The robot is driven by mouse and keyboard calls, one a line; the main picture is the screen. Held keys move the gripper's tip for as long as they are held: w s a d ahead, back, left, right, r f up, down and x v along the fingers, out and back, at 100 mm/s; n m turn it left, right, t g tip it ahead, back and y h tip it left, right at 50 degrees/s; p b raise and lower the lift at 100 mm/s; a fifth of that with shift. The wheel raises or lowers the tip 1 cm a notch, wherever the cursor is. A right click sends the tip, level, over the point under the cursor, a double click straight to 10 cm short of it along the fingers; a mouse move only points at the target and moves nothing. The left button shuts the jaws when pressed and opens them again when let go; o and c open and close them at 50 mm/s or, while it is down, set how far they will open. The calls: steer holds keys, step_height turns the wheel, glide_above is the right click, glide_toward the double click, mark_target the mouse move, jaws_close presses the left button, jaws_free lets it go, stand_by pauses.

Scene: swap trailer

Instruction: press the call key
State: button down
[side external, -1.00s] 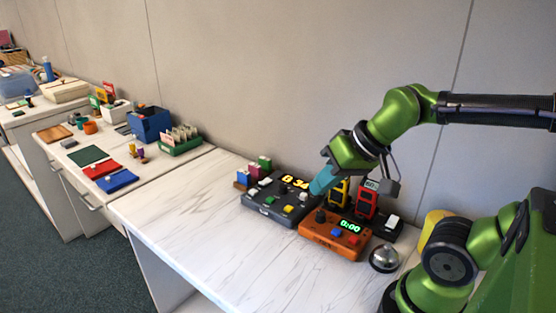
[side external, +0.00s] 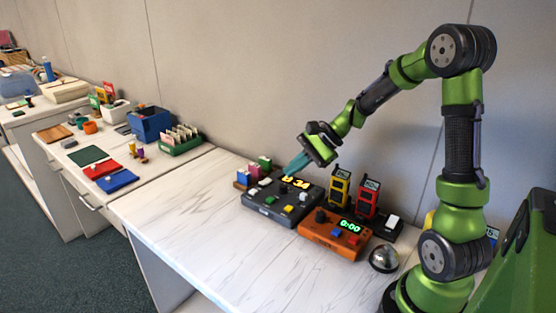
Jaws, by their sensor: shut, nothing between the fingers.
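A dark grey console (side external: 258,204) with several coloured keys and a lit yellow display (side external: 296,183) sits on the white marbled counter. An orange box (side external: 318,236) with a green display reading 0:00, a blue key and a red key stands to its right. I cannot read key labels, so I cannot tell which is the call key. My gripper (side external: 290,172) is shut and empty, its teal fingers pointing down-left at the back of the grey console, by the display. I cannot tell whether the tips touch it.
Yellow (side external: 339,187) and red (side external: 367,197) handheld units stand in a dark base behind the orange box. A silver bell (side external: 384,259) is at the right. Small coloured blocks (side external: 254,168) stand behind the grey console. The counter's front left is clear.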

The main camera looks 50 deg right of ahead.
mark_target(292, 208)
steer(key=shift+w+a+r, duration=0.1)
steer(key=shift+r, duration=0.05)
steer(key=shift+f, duration=4.45)
steer(key=shift+f, duration=0.4)
steer(key=shift+f, duration=0.5)
steer(key=shift+r, duration=0.95)
